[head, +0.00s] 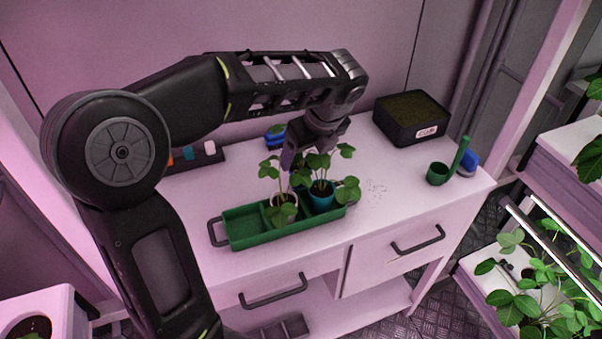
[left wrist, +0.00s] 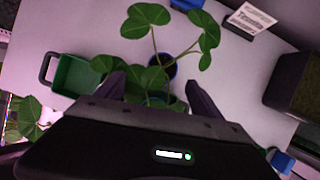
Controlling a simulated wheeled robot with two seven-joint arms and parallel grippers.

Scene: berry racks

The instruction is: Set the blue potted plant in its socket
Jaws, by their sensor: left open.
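The blue potted plant (head: 321,197) stands upright at the right end of the green tray (head: 243,239). Leaves hide part of its pot, and I cannot tell how deep it sits. A white potted plant (head: 284,201) is beside it, left, in the tray's middle. My left gripper (head: 293,160) is open, fingers pointing down among the leaves, above and behind the pots. In the left wrist view, a dark blue pot (left wrist: 163,67) shows beyond the open fingertips (left wrist: 160,85); leaves hide much below it, and I cannot tell whether it is the same pot. My right gripper is not in view.
A black soil box (head: 412,118) stands at the back right, with a green cup (head: 438,174) in front of it. The tray's left compartment is empty. A plant rack stands to the right.

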